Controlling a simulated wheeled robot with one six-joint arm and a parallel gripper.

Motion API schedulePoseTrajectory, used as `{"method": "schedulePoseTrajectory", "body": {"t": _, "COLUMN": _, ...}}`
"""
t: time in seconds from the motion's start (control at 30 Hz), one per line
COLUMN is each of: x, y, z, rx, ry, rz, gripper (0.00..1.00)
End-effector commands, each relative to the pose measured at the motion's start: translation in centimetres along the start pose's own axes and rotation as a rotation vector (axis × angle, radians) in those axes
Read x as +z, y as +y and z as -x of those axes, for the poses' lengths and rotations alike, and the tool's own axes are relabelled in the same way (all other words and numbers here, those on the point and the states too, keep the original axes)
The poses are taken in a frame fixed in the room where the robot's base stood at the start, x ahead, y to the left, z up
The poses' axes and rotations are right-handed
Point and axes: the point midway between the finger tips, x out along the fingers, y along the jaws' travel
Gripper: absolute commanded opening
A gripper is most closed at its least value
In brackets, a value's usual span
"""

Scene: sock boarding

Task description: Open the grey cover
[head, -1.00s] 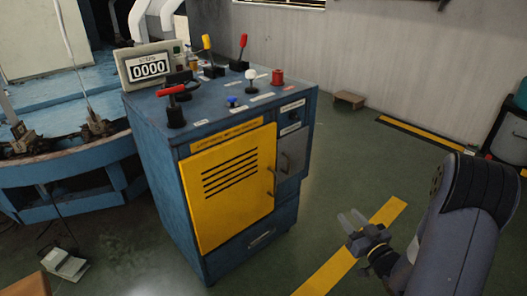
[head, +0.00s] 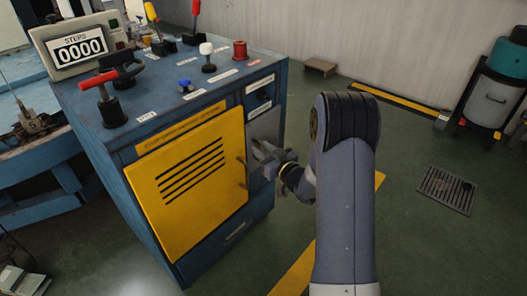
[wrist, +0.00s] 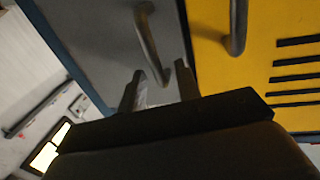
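The grey cover (head: 266,124) is a small grey door on the right part of the blue cabinet's front, and it looks closed. It fills the upper left of the wrist view (wrist: 85,40). Its bar handle (wrist: 150,45) shows there and is mostly hidden by my gripper in the head view. My gripper (head: 262,154) is in front of the cover. In the wrist view its two fingers (wrist: 159,82) are apart, with the handle's lower end showing between them. I cannot tell whether they touch it.
The yellow door (head: 185,180) with its own handle (head: 242,172) is just beside the cover. Open floor lies to the right, with a drain grate (head: 446,188) and a teal-topped bin (head: 495,90).

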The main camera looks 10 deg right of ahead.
Motion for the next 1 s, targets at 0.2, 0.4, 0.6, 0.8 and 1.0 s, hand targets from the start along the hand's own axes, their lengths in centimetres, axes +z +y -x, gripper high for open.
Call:
{"method": "schedulePoseTrajectory", "body": {"t": 0.2, "x": 0.0, "y": 0.0, "z": 0.01, "rx": 0.0, "ry": 0.0, "rz": 0.0, "gripper": 0.28}}
{"method": "schedulePoseTrajectory", "body": {"t": 0.4, "x": 0.0, "y": 0.0, "z": 0.03, "rx": 0.0, "ry": 0.0, "rz": 0.0, "gripper": 0.12}}
{"method": "schedulePoseTrajectory", "body": {"t": 0.6, "x": 0.0, "y": 0.0, "z": 0.03, "rx": 0.0, "ry": 0.0, "rz": 0.0, "gripper": 0.0}}
{"method": "schedulePoseTrajectory", "body": {"t": 0.8, "x": 0.0, "y": 0.0, "z": 0.04, "rx": 0.0, "ry": 0.0, "rz": 0.0, "gripper": 0.0}}
{"method": "schedulePoseTrajectory", "body": {"t": 1.0, "x": 0.0, "y": 0.02, "z": 0.05, "rx": -0.001, "ry": 0.0, "rz": 0.0, "gripper": 0.0}}
